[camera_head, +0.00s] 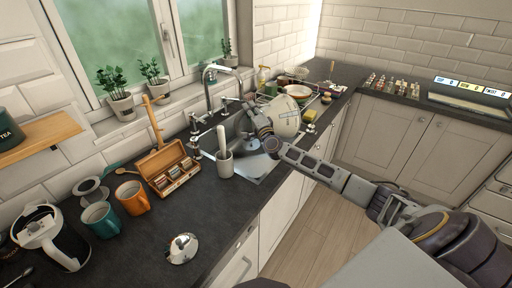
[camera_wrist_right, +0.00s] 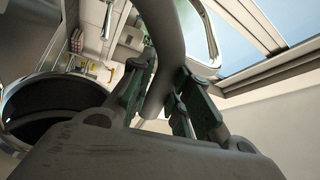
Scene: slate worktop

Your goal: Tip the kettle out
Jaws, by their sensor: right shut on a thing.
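A pale rounded kettle (camera_head: 286,117) is held above the far right part of the sink (camera_head: 250,166). It looks tilted, but its spout and any water cannot be made out. My right gripper (camera_head: 264,139) reaches in from the right and is shut on the kettle's handle. In the right wrist view the gripper's green-padded fingers (camera_wrist_right: 165,90) close around the grey curved handle (camera_wrist_right: 170,45). A round dark opening with a bright rim (camera_wrist_right: 55,115) shows at the left there. A shiny domed lid (camera_head: 182,248) lies on the worktop. My left gripper is not in view.
The chrome tap (camera_head: 210,88) rises behind the sink. A white pot with a handle (camera_head: 225,162) stands at its near edge. A wooden tea box (camera_head: 168,168), orange mug (camera_head: 132,197), teal mug (camera_head: 101,219) and black-and-white jug (camera_head: 52,237) stand on the worktop. A yellow sponge (camera_head: 310,115) lies beyond.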

